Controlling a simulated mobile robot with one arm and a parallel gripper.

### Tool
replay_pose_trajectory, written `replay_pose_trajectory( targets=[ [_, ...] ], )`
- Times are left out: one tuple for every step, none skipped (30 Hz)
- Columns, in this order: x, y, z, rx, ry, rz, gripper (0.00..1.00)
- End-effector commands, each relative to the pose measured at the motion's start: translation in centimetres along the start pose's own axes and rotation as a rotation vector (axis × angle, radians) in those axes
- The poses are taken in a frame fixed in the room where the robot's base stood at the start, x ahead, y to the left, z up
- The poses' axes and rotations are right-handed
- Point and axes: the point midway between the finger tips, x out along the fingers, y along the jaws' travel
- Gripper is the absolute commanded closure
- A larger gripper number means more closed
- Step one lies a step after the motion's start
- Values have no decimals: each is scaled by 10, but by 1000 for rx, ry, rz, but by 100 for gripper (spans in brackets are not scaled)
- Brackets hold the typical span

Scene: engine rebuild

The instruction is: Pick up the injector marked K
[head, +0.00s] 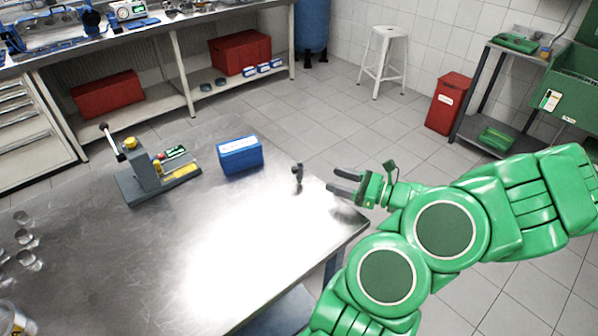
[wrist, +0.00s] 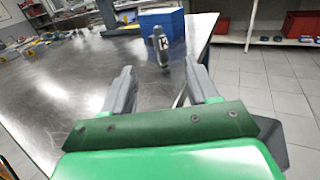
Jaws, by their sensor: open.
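The injector marked K (wrist: 163,46) stands upright on the metal table, with a dark K on a pale patch facing the wrist camera. In the head view the injector (head: 297,175) is a small dark upright piece near the table's right corner. My gripper (head: 337,183) is just to its right, its fingers pointing left toward it. In the wrist view my gripper (wrist: 158,80) is open and empty, with the injector beyond the fingertips and roughly between them.
A blue box (head: 240,155) stands on the table (head: 110,260) behind the injector. A grey bench tool (head: 150,175) with a lever stands further left. Several shiny cylindrical parts (head: 27,240) are at the far left. The table middle is clear.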

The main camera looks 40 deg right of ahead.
Motion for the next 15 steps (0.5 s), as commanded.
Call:
replay_pose_trajectory(
  targets=[
    [3,0,0,2,-2,0,41],
    [6,0,0,2,-2,1,41],
    [11,1,0,1,-3,3,41],
    [15,1,0,1,-3,4,41],
    [19,1,0,1,-4,4,41],
    [26,2,1,2,-5,5,41],
    [30,1,1,2,-5,4,41],
    [34,1,0,2,-4,3,41],
    [39,1,0,2,-3,3,41],
    [43,1,0,1,-2,4,41],
    [47,1,0,1,-1,3,41],
    [51,1,0,1,-1,2,41],
    [54,1,0,1,-1,2,41],
    [57,1,0,1,-2,3,41],
    [60,1,0,1,-1,3,41]
  ],
)
